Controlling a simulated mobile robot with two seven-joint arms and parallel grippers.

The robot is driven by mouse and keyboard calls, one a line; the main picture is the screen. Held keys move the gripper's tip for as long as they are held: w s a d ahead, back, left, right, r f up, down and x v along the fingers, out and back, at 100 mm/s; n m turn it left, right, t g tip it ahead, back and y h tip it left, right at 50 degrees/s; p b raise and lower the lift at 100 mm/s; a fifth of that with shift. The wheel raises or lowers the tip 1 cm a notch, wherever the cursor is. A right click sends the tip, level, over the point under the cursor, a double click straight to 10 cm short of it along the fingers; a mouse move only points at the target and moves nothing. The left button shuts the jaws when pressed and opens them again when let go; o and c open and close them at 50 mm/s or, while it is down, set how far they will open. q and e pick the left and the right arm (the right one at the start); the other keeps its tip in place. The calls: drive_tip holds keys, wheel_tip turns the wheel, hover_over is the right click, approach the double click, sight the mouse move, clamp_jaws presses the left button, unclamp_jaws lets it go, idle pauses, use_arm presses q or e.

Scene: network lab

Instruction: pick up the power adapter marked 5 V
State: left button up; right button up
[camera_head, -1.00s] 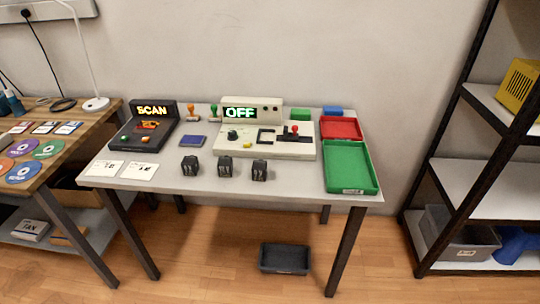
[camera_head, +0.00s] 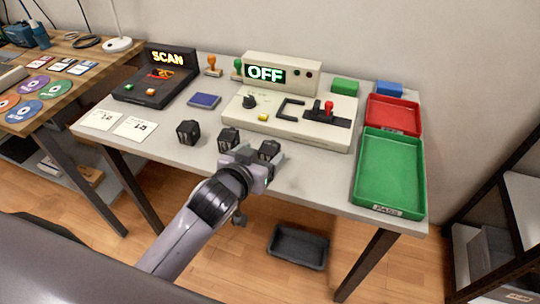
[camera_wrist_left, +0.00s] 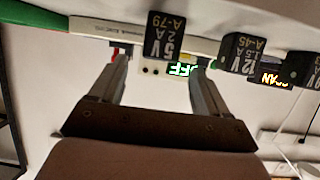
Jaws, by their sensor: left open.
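Three black power adapters stand in a row near the table's front edge. The right one (camera_head: 269,150) is partly hidden behind my left gripper (camera_head: 256,163). In the left wrist view, which is upside down, the adapter marked 5 V 2 A A-79 (camera_wrist_left: 163,35) lies ahead between the open fingers of my left gripper (camera_wrist_left: 161,62), and no grip shows. The middle adapter (camera_head: 229,138) reads 12V A-45 in the wrist view (camera_wrist_left: 240,52). The left adapter (camera_head: 188,132) is cut off there, its label only partly readable. My right gripper is not in view.
Behind the adapters stands a console (camera_head: 300,118) showing OFF, with a red-knobbed lever. A SCAN device (camera_head: 150,92) is at left. A green tray (camera_head: 420,175) and a red tray (camera_head: 393,116) are at right. Two white cards (camera_head: 135,128) lie front left.

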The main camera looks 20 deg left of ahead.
sight(267, 150)
use_arm(q)
drive_tip(key=shift+b+x, duration=0.3)
drive_tip(key=shift+x, duration=2.7)
drive_tip(key=shift+f, duration=0.1)
drive_tip(key=c, duration=1.2)
